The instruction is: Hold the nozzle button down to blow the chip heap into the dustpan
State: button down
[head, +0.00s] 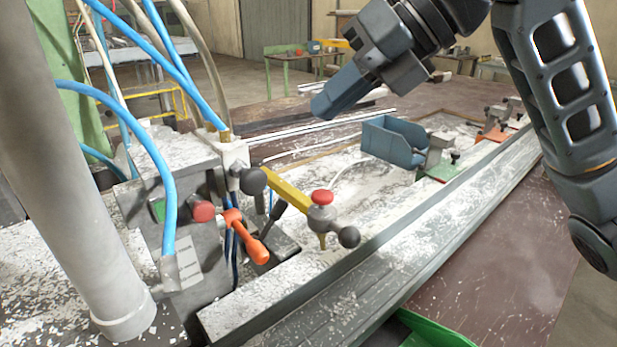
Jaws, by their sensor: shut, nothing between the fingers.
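The nozzle head has a red button (321,197) on top, a grey body and a brass tip (322,240) pointing down. It sits at the end of a yellow arm (287,191), with a dark ball knob at its side. White chips (345,225) lie scattered over the bench around and behind it; I cannot pick out one distinct heap. A green object (435,330), possibly the dustpan, is partly cut off at the bottom edge. My gripper (324,106) is shut and empty, above and apart from the red button in the picture.
A long grey profile rail (400,240) runs diagonally along the bench. A blue bin (395,140) and clamps (440,155) stand behind it. At left are a grey valve block (190,180), an orange lever (250,240), blue hoses and a thick grey post (75,170).

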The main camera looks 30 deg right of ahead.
jog(key=shift+w, duration=0.1)
dwell(0.3)
jog(key=b, duration=0.5)
send_over(330, 194)
notch_tip(330, 194, down, 8)
jog(key=shift+f, duration=0.1)
jog(key=shift+w+f+b, duration=0.1)
jog(key=shift+f+b, duration=0.25)
jog(key=shift+b, duration=0.15)
dwell(1.5)
jog(key=shift+f+b, duration=0.4)
jog(key=shift+b, duration=0.25)
jog(key=shift+f+b, duration=0.55)
jog(key=shift+b, duration=0.05)
dwell(3.3)
